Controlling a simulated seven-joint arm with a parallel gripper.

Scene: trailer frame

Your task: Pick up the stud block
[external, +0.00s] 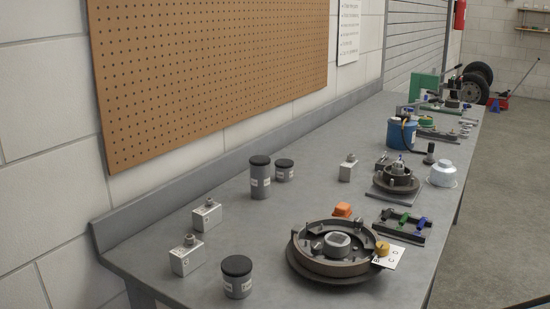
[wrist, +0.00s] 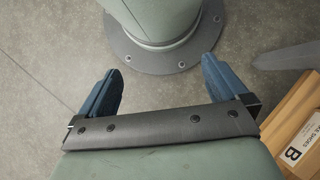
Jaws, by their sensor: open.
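Several small light-grey blocks, each with a short stud on top, stand on the grey workbench (external: 150,238) in the external view. One block (external: 187,258) is near the front left edge, another block (external: 207,216) is just behind it, and a third block (external: 348,170) is farther back. I cannot tell which is the stud block. My gripper (wrist: 161,66) shows only in the wrist view, with its two blue fingers wide apart and nothing between them. No block shows in the wrist view.
Dark-lidded grey canisters (external: 237,278) stand among the blocks. A large round brake assembly (external: 333,248) and a smaller one (external: 397,178) sit to the right. In the wrist view, a labelled wooden box (wrist: 296,122) lies at right, and my round base flange stands on grey floor.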

